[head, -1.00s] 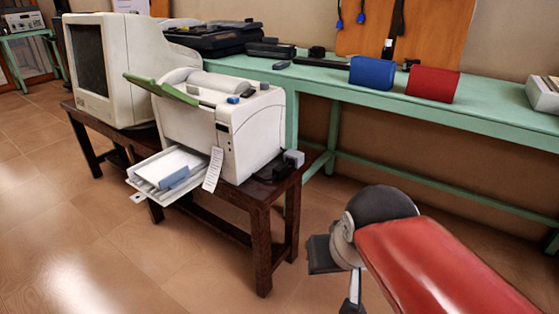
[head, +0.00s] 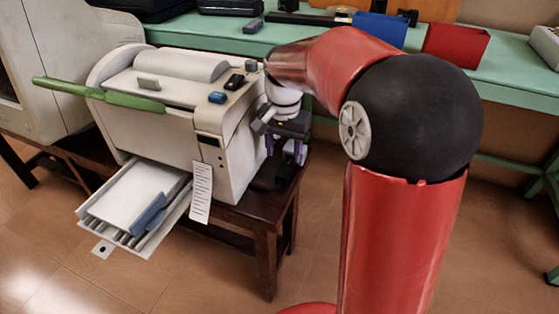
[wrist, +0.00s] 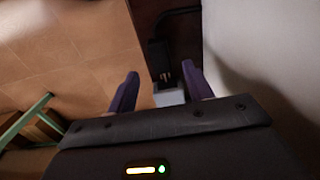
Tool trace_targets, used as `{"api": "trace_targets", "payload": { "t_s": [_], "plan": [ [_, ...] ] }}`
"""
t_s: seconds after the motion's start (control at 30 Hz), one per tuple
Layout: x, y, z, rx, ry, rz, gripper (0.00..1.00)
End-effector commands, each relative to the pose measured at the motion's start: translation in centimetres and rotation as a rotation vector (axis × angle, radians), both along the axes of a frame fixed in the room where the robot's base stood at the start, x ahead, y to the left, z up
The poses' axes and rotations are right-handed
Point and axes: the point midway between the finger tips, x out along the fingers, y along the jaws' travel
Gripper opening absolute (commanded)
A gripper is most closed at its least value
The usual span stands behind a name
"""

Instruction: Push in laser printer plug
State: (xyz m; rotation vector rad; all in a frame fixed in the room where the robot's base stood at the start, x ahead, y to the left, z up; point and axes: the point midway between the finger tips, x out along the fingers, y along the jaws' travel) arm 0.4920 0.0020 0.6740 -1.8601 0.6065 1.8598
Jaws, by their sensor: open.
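My gripper (head: 285,152) is beside the printer's right side, pointing down, with purple fingers. In the wrist view my gripper (wrist: 160,74) is open. A pale grey plug (wrist: 169,97) shows between its fingers, nearer the right one; I see no grip on it. Metal prongs (wrist: 164,77) show at its upper end, facing a black block (wrist: 158,52), apparently the socket. The plug is not clearly visible in the head view, behind my gripper.
The wooden table's edge (head: 268,212) lies close to my gripper. The printer's white wall (wrist: 255,55) rises close on the right in the wrist view. A green bench (head: 500,62) with blue and red boxes stands behind. Floor is open in front.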

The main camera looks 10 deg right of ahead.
Motion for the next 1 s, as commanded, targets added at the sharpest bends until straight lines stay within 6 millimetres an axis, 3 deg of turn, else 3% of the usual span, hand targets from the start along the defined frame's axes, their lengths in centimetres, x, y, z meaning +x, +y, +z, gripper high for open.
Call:
{"api": "trace_targets", "payload": {
  "t_s": [0.3,0.7,1.0],
  "plan": [
    [-0.1,0.0,-5.0,0.0,0.003,0.002,0.51],
    [-0.1,0.0,-6.1,-0.001,0.001,0.002,0.51],
    [-0.1,0.0,-6.1,0.0,0.0,0.002,0.14]
  ]
}}
